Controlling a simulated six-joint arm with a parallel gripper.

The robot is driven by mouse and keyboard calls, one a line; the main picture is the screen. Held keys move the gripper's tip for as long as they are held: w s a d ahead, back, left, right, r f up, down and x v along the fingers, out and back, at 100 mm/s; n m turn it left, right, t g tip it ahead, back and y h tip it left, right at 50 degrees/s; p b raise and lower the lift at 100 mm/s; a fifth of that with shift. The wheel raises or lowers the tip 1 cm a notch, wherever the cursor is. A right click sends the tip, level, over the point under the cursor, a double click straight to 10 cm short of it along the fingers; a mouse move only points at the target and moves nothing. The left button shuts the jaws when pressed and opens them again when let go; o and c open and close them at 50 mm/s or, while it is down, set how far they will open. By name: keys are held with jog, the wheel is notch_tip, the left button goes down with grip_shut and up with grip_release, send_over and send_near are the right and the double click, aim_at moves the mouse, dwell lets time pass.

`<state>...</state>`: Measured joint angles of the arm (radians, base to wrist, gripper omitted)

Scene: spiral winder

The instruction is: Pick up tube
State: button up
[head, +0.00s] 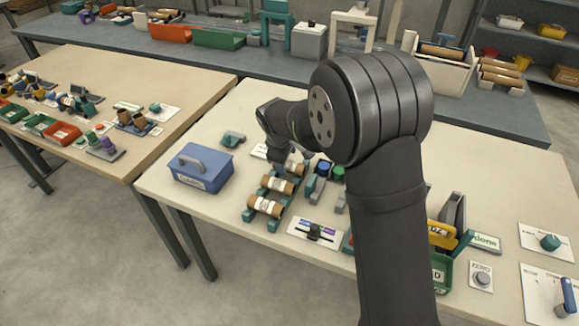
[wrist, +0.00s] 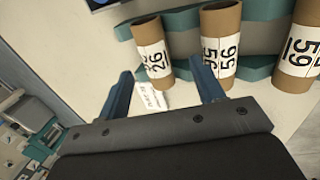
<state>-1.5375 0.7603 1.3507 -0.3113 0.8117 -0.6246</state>
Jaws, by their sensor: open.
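Several brown cardboard tubes with white number labels lie in a row on a teal rack. In the wrist view, the first tube (wrist: 152,45), marked 26, has its near end in line with the gap between my fingers. A second tube (wrist: 221,50), marked 56, is right of it, and a third tube (wrist: 302,45), marked 59, is at the right edge. In the head view, the middle tube (head: 277,185) and front tube (head: 265,206) show clearly; the rear one is partly hidden by my arm. My gripper (wrist: 164,73) is open and empty, close to the first tube.
A blue box (head: 203,167) with a grey handle stands left of the rack (head: 249,215). A slider panel (head: 315,230) lies in front. Green and yellow bins, a button and dials are at the right. A paper tag (wrist: 152,97) lies below my fingers.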

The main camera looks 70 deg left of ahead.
aim_at(288, 163)
jog(key=shift+a+x, duration=0.25)
jog(key=shift+x, duration=1.15)
jog(key=shift+a+x, duration=0.2)
jog(key=shift+x, duration=1.2)
jog(key=shift+r, duration=0.15)
jog(key=c, duration=1)
